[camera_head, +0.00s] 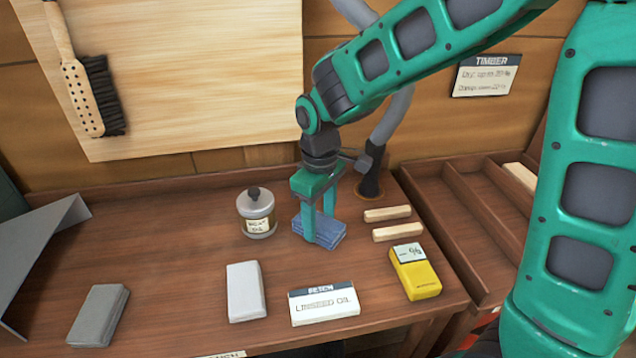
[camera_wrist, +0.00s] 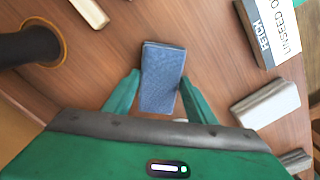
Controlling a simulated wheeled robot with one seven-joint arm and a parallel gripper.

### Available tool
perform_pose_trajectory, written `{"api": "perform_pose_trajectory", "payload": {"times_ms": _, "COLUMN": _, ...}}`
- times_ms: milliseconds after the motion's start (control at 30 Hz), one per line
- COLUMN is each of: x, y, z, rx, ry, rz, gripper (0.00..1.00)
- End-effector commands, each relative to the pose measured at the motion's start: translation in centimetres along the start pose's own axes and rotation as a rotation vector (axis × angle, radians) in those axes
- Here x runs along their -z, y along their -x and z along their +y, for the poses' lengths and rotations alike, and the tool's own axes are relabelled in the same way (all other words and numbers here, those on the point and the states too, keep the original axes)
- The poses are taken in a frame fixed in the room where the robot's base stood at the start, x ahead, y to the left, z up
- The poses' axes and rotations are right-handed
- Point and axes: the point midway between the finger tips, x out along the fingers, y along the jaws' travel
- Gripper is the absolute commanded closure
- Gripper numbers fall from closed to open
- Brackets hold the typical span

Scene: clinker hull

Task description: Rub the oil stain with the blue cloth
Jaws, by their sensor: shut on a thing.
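I see no oil stain in either view; the wood under the cloth and gripper is hidden.
A lidded jar (camera_head: 257,213) stands close left of the cloth. Bare wood lies left of the jar.

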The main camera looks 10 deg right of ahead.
Motion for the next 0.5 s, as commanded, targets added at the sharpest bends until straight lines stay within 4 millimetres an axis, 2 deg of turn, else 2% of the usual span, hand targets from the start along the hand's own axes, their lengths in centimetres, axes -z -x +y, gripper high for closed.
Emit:
{"api": "perform_pose_trajectory", "payload": {"times_ms": 133, "x": 0.1, "y": 0.4, "z": 0.1, "rx": 0.0, "ry": 0.0, "rz": 0.0, "gripper": 0.7}}
{"api": "perform_pose_trajectory", "payload": {"times_ms": 200, "x": 0.1, "y": 2.2, "z": 0.1, "rx": -0.002, "ry": 0.0, "rz": 0.005, "gripper": 0.7}}
{"api": "perform_pose_trajectory", "payload": {"times_ms": 500, "x": 0.0, "y": 4.8, "z": 0.3, "rx": -0.001, "ry": -0.004, "rz": 0.003, "gripper": 0.7}}
